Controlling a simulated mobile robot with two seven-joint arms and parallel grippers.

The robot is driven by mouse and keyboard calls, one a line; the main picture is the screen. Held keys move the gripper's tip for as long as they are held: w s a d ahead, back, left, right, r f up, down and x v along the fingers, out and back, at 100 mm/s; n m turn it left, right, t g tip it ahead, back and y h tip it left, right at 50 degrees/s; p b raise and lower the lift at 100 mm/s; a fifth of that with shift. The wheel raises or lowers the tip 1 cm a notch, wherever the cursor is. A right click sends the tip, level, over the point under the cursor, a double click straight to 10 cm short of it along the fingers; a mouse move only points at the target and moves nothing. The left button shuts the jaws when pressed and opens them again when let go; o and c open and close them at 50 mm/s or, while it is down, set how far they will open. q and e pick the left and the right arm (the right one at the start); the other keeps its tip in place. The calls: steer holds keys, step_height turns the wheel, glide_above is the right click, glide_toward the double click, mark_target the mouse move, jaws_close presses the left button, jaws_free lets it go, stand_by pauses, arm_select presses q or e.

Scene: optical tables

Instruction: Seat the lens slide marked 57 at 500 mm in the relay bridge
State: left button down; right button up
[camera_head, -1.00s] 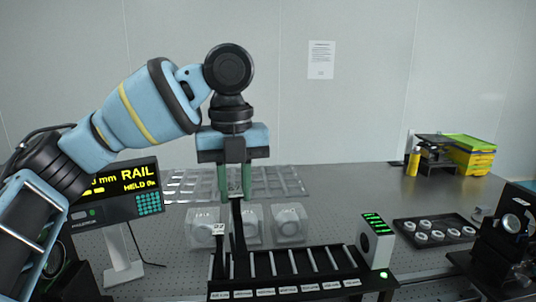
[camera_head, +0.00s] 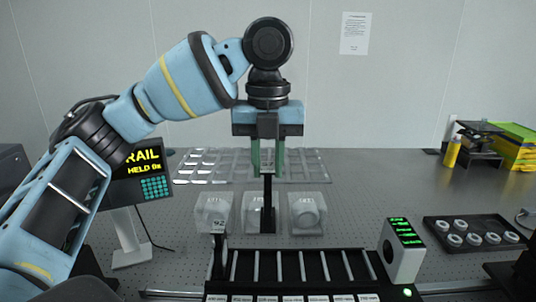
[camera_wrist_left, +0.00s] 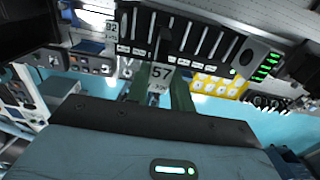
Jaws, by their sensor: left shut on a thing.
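My left gripper (camera_head: 267,172) is shut on the dark stem of the lens slide, which hangs upright below the green fingers. In the left wrist view the lens slide's white tag (camera_wrist_left: 160,74) reads 57, between the fingers. The relay bridge (camera_head: 327,266) is a black slotted rack at the front, with a row of white mm labels mostly too small to read. The held slide is above and behind the bridge's left half, apparently clear of it. A slide tagged 92 (camera_head: 218,227) stands at the bridge's left end. My right gripper is out of view.
Three clear boxes (camera_head: 306,212) stand behind the bridge. A white unit with green lights (camera_head: 403,250) stands at its right end. A display (camera_head: 143,173) reading RAIL, HELD is at left. A black tray of pale rings (camera_head: 474,234) lies at right.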

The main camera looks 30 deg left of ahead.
mark_target(268, 222)
arm_select(q)
steer(key=shift+f, duration=6.65)
steer(key=c, duration=0.7)
jaws_free()
steer(key=shift+r, duration=4.9)
